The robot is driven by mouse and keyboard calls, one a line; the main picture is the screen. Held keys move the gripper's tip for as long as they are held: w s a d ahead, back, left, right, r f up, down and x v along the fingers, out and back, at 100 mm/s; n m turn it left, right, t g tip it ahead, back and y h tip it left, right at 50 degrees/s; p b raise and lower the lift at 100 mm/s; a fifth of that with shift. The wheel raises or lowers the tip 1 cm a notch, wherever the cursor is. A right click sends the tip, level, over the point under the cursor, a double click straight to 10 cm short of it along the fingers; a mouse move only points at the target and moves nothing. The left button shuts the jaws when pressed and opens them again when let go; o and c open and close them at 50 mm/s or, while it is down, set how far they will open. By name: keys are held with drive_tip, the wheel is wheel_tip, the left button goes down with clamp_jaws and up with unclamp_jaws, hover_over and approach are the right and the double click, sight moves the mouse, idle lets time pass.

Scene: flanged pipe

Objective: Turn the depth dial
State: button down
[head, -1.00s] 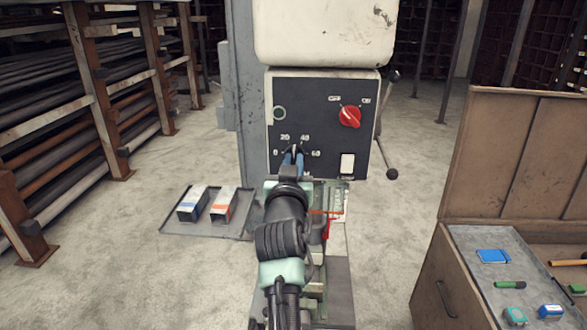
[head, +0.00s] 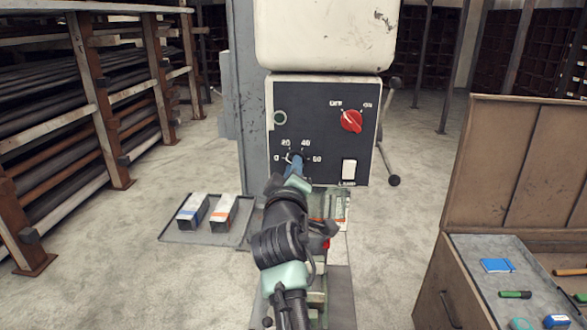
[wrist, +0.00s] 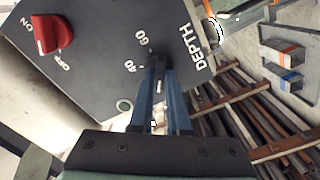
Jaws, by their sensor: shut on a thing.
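The depth dial (wrist: 161,62) is a small dark knob at the lower left of the black control panel (head: 325,110). In the head view its scale reads 0, 20, 40 and 60 around it. My gripper (head: 295,162) has blue fingers and is at the dial, hiding much of it. In the wrist view my gripper (wrist: 161,68) is shut with the dial between its fingertips, beside the 40 and 60 marks and the word DEPTH. The dial's pointer direction is not clear behind the fingers.
A red OFF/ON switch (head: 351,121) sits upper right on the panel, with a white rocker (head: 348,170) below it. A tray (head: 180,237) with two boxes lies at left. A drawer cabinet (head: 430,270) stands at right. Pipe racks (head: 90,90) line the left.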

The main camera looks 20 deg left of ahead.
drive_tip(key=shift+n+p, duration=0.65)
drive_tip(key=shift+n, duration=2.85)
drive_tip(key=shift+f, duration=0.1)
drive_tip(key=c, duration=0.9)
unclamp_jaws()
drive_tip(key=shift+b+v, duration=2.1)
drive_tip(key=shift+v, duration=4.4)
